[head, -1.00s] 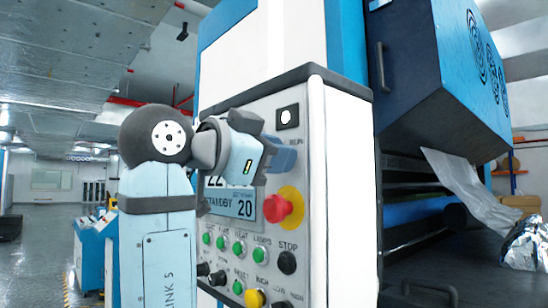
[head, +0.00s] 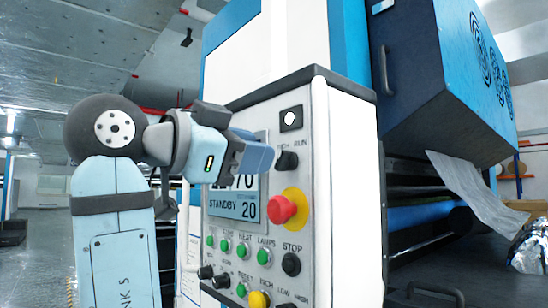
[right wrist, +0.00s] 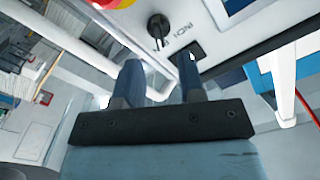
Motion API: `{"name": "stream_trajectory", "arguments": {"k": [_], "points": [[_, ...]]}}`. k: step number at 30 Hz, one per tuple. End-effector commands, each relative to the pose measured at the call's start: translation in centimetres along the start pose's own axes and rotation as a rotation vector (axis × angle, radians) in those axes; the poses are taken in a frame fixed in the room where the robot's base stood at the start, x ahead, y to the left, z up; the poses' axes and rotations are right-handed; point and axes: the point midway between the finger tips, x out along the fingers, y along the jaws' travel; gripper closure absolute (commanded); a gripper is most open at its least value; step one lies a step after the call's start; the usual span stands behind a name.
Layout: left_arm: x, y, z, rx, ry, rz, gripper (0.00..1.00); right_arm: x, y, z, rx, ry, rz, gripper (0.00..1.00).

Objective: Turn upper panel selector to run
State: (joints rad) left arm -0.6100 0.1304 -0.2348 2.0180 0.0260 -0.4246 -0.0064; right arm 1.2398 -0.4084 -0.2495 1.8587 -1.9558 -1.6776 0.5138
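The upper panel selector (head: 287,160) is a black knob on the grey panel face, below the INCH and RUN labels. It also shows in the right wrist view (right wrist: 157,26), ahead of the fingertips; I cannot tell surely which label it points to. My right gripper (head: 262,157) is just left of the selector in the head view, its blue fingers towards it. In the right wrist view the two fingers of the gripper (right wrist: 160,66) are apart with nothing between them. The selector is beyond their tips, apart from them. My left gripper is not in view.
A red emergency stop (head: 284,209) on a yellow base sits below the selector. The display (head: 231,208) reads STANDBY and is partly hidden by my gripper. Green buttons (head: 243,250) and a black STOP button (head: 291,264) are lower. A square fitting (head: 290,118) is above.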

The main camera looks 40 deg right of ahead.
Motion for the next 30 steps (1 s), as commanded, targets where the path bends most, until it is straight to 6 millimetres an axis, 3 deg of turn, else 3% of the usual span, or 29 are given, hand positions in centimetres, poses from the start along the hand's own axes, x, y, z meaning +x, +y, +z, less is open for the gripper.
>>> {"name": "stream_trajectory", "arguments": {"k": [6,12,30], "points": [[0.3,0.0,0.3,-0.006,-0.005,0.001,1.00,-4.9,0.0,0.0,0.001,0.003,-0.002,0.64],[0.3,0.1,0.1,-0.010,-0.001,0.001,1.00,-7.7,0.0,0.0,0.000,0.001,0.000,0.64],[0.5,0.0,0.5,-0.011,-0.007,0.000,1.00,-8.4,0.0,0.0,0.000,0.000,0.000,0.64]]}}
